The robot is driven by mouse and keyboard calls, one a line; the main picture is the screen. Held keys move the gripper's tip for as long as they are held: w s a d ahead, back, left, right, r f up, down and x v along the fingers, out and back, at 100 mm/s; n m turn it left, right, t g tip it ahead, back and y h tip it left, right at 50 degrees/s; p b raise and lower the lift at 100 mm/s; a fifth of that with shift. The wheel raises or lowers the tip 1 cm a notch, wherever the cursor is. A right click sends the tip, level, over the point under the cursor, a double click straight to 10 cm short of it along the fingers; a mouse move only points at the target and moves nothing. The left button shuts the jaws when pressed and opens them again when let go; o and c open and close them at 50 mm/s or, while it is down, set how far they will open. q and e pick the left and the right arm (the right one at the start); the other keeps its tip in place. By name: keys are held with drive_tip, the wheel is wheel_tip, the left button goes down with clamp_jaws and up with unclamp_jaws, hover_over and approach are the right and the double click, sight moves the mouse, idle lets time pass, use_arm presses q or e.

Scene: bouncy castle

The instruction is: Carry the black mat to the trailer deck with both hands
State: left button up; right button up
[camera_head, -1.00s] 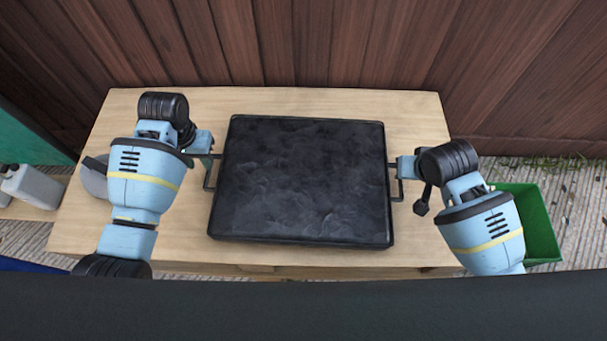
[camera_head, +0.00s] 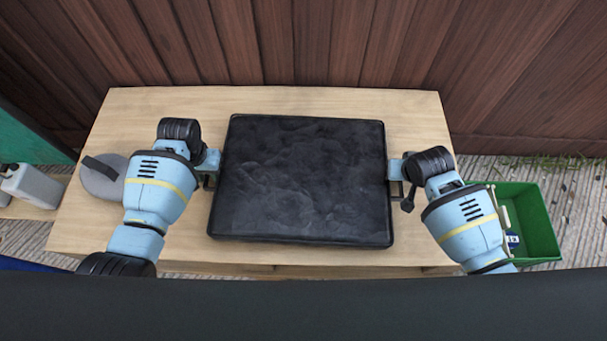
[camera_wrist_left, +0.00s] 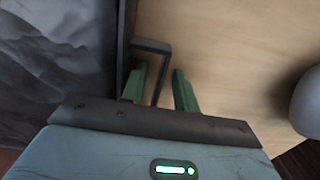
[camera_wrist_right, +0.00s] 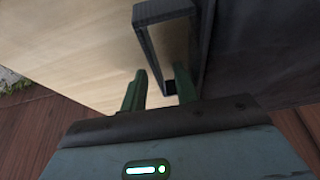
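The black mat (camera_head: 300,180) lies flat on the wooden table (camera_head: 420,120), with a loop handle on each side. My left gripper (camera_head: 209,166) is at its left edge. In the left wrist view, its two green fingers (camera_wrist_left: 158,88) are apart, with the bar of the left handle (camera_wrist_left: 152,46) between them. My right gripper (camera_head: 397,170) is at the right edge. In the right wrist view, its fingers (camera_wrist_right: 160,88) are apart, with the right handle's outer bar (camera_wrist_right: 150,45) between them. I cannot make out a trailer deck.
A grey round object (camera_head: 100,180) with a dark handle lies on the table left of my left arm. A green bin (camera_head: 540,225) stands right of the table. A white bottle (camera_head: 35,186) is at the far left. A brown plank wall (camera_head: 300,45) rises behind the table.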

use_arm(q)
drive_tip(key=shift+c, duration=0.4)
use_arm(e)
drive_tip(key=shift+c, duration=0.4)
use_arm(q)
clamp_jaws()
use_arm(e)
clamp_jaws()
idle(0.3)
use_arm(q)
drive_tip(key=shift+r, duration=0.1)
